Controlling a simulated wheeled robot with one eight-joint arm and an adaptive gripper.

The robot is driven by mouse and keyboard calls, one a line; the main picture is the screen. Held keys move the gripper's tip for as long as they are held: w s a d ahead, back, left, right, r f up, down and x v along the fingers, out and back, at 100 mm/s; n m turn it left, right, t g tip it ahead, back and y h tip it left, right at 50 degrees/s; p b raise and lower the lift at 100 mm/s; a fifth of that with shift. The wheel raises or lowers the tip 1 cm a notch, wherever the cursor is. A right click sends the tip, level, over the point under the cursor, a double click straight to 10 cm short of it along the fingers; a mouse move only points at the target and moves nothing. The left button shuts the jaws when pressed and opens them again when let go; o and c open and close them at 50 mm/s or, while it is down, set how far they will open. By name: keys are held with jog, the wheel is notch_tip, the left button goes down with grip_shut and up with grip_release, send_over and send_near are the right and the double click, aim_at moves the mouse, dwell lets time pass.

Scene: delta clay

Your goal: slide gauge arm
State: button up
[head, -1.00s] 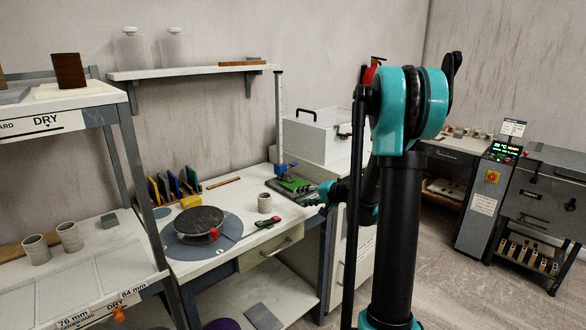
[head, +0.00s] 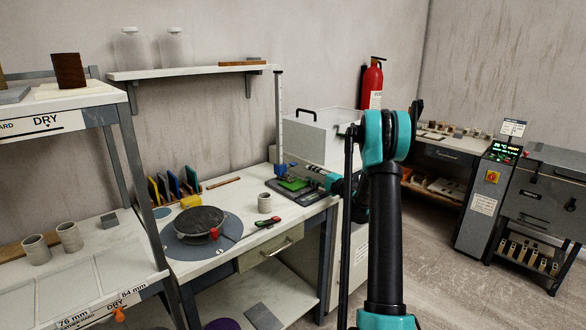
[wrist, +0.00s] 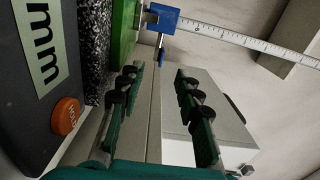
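The height gauge has a blue slider arm (head: 281,169) low on a white upright scale (head: 279,120) at the bench's back right corner. In the wrist view the blue slider (wrist: 162,18) sits at the top, with the ruled scale (wrist: 245,42) running to the right. The gauge's dark base (wrist: 40,80) has a "mm" label and an orange button (wrist: 66,115). A green block (wrist: 124,30) lies beside the slider. My gripper (wrist: 158,75) is open and empty, its fingers apart and short of the slider. In the head view it is just right of the gauge.
A white lidded box (head: 312,135) stands behind and right of the gauge. On the bench are a turntable (head: 180,247), a small grey cup (head: 264,203) and a red and green tool (head: 268,222). A drying rack (head: 130,180) stands at left.

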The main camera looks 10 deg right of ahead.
aim_at(292, 166)
jog(key=x, duration=1.2)
jog(key=shift+c, duration=0.5)
grip_shut()
